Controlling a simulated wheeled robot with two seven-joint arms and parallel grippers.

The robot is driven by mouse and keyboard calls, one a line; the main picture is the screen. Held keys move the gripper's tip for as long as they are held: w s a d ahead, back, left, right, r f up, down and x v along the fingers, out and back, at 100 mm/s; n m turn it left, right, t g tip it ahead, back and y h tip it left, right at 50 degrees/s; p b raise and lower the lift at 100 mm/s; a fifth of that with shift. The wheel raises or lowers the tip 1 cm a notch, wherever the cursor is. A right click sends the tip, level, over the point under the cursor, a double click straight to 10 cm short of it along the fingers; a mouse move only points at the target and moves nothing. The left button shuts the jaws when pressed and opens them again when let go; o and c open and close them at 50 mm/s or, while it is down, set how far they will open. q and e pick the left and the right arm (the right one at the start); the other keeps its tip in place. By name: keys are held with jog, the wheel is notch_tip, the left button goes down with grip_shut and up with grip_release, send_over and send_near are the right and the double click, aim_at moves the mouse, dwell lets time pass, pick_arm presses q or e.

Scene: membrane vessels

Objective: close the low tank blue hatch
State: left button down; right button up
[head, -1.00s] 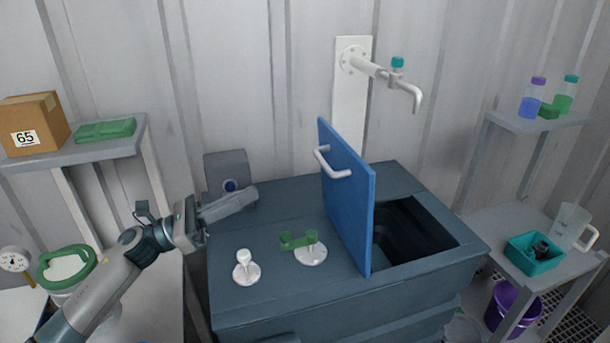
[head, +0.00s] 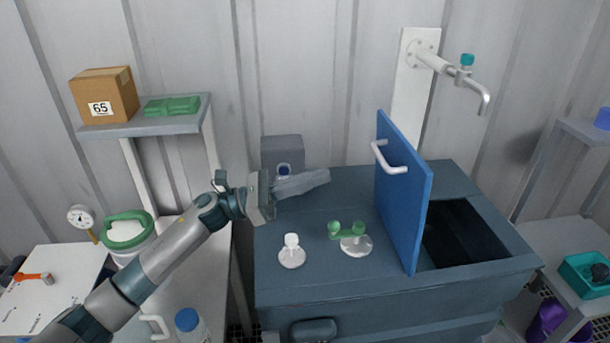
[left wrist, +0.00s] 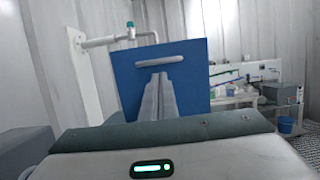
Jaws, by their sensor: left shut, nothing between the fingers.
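The blue hatch (head: 405,195) stands upright, open, on top of the low dark tank (head: 310,235). A white bar handle (head: 388,160) is on its left face. The dark tank opening (head: 465,235) lies to the right of the hatch. My left gripper (head: 326,176) is shut and empty, above the tank top to the left of the hatch and apart from it. In the left wrist view the hatch (left wrist: 195,85) faces me, its handle (left wrist: 160,61) above the shut fingers (left wrist: 158,95). My right gripper does not show.
White (head: 292,252) and green (head: 347,231) fittings stand on the tank top left of the hatch. A grey box (head: 282,154) sits at the back. A wall pipe with a tap (head: 466,72) reaches out above the tank. Shelves flank both sides.

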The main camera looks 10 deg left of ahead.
pick_arm(q)
jog(key=p, duration=0.5)
send_near(377, 157)
jog(key=x, duration=0.4)
jog(key=shift+w+d+r, duration=0.1)
jog(key=shift+d+r, duration=0.05)
jog(key=shift+d, duration=0.25)
jog(key=shift+w+d+p, duration=0.25)
jog(key=shift+d+p, duration=0.05)
jog(key=shift+d, duration=0.45)
jog(key=shift+w+d, duration=0.1)
jog(key=shift+w, duration=0.05)
